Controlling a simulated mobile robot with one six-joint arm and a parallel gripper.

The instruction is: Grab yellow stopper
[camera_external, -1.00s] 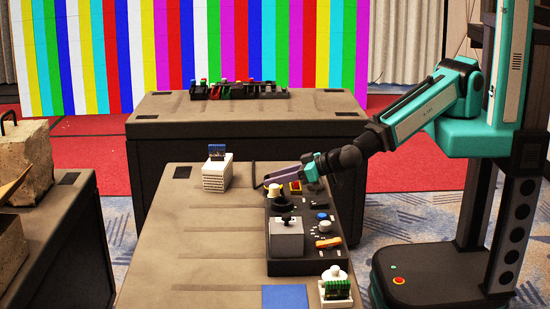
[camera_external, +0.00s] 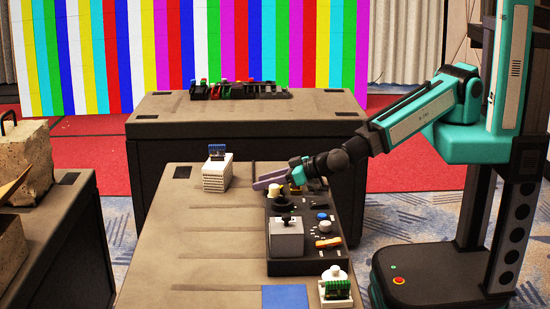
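A black panel box (camera_external: 305,266) stands on the near dark table and carries several small parts. A pale yellow, rounded piece (camera_external: 275,196) sits at its far left end; I cannot tell for sure whether this is the yellow stopper. A small yellow-orange part (camera_external: 297,189) beside it is mostly hidden by my gripper. My gripper (camera_external: 266,184) reaches in from the right, low over the far end of the panel, right above the pale piece. Its fingers point left and overlap in this view, so their gap is hidden.
On the panel are a grey box (camera_external: 287,238) with a black knob, a blue knob (camera_external: 322,217) and an orange handle (camera_external: 328,242). A white block (camera_external: 216,176) stands left of my gripper. A green-and-white part (camera_external: 337,287) sits nearer. The table's left side is clear.

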